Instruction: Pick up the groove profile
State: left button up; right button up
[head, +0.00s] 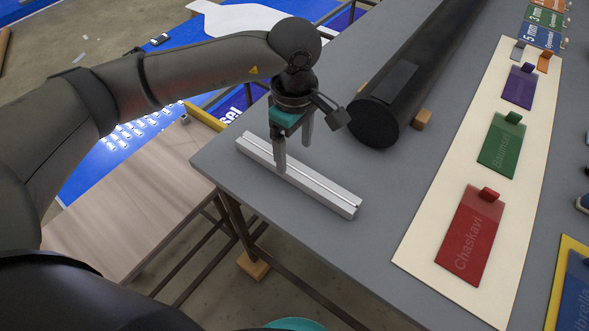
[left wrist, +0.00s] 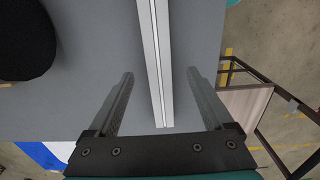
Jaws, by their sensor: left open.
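The groove profile (head: 322,189) is a long silver-white bar with a dark groove along its top. It lies flat on the grey table near its left edge in the head view. My left gripper (head: 293,155) points down over the bar's far half, with one finger in front of it. In the left wrist view the groove profile (left wrist: 157,60) runs lengthwise between the spread fingers of my left gripper (left wrist: 160,85). There is a gap on both sides, so the gripper is open and not touching it. My right gripper is not in view.
A thick black cylinder (head: 400,95) lies on the grey table (head: 345,240) to the right of the bar, with a wooden block (head: 422,119) beside it. A cream board (head: 440,235) with red, green and purple tags lies further right. A lower wooden surface (head: 135,205) is at left.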

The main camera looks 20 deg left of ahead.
aim_at(295, 168)
pick_arm(q)
notch_tip(295, 168, down, 6)
jog(key=shift+w+f, duration=0.15)
jog(key=shift+f, duration=0.1)
grip_shut()
dwell(0.8)
jog(key=shift+r, duration=0.1)
